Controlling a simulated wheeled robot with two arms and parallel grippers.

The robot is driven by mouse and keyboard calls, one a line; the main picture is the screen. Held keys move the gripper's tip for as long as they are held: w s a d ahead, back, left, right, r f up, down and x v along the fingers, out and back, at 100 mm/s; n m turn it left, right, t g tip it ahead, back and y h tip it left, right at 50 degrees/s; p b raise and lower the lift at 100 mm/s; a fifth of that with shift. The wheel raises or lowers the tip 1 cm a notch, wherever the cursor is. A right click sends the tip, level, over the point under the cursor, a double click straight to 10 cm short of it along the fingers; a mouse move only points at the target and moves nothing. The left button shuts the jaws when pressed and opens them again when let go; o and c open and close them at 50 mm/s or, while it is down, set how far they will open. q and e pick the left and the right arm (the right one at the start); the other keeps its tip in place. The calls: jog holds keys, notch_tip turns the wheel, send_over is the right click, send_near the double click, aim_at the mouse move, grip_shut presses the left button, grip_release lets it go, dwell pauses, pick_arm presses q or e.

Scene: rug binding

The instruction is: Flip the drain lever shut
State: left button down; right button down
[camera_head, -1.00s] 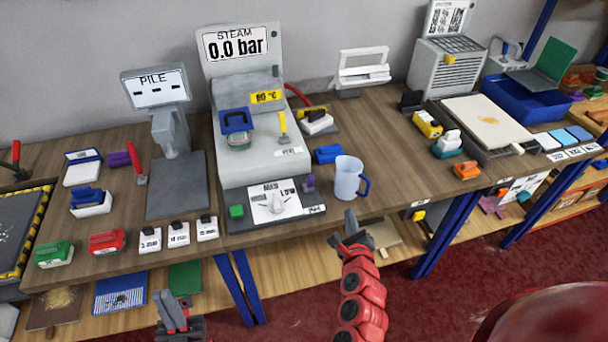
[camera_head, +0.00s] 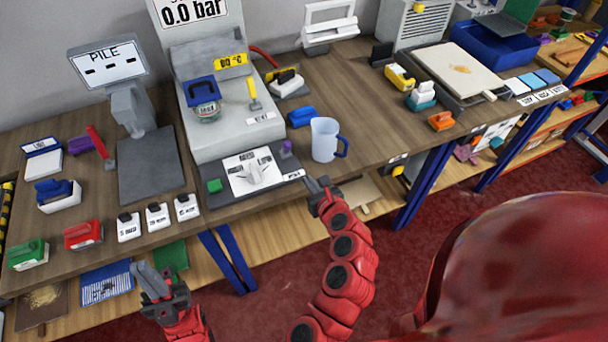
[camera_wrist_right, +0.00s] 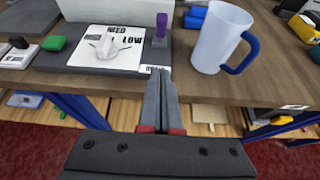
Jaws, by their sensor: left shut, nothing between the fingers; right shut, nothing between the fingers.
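The steam machine (camera_head: 215,132) stands at the back of the bench. A yellow upright lever (camera_head: 254,93) stands on its sloped face by a small white label. A purple upright lever (camera_head: 287,149) stands on its front plate; it also shows in the right wrist view (camera_wrist_right: 161,28). I cannot read which label marks the drain lever. My right gripper (camera_head: 317,186) is shut and empty just off the bench's front edge, short of the purple lever and below it in the picture. My left gripper (camera_head: 147,272) is shut and empty in front of the bench, at lower left.
A clear mug with a blue handle (camera_head: 324,140) stands right of the front plate, close to my right gripper. A white dial (camera_head: 254,173) and green block (camera_head: 214,186) sit on the plate. A red lever (camera_head: 97,142) rises by the PILE stand (camera_head: 150,165).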

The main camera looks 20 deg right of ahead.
jog(key=b, duration=0.8)
send_near(288, 152)
jog(key=f, duration=0.3)
jog(key=shift+s+d+f, duration=0.1)
jog(key=shift+s+f, duration=0.15)
jog(key=w+p, duration=0.1)
jog(key=w, duration=0.1)
jog(key=w+r+p, duration=0.1)
jog(key=w+p, duration=0.1)
jog(key=shift+w+r, duration=0.15)
jog(key=shift+w, duration=0.7)
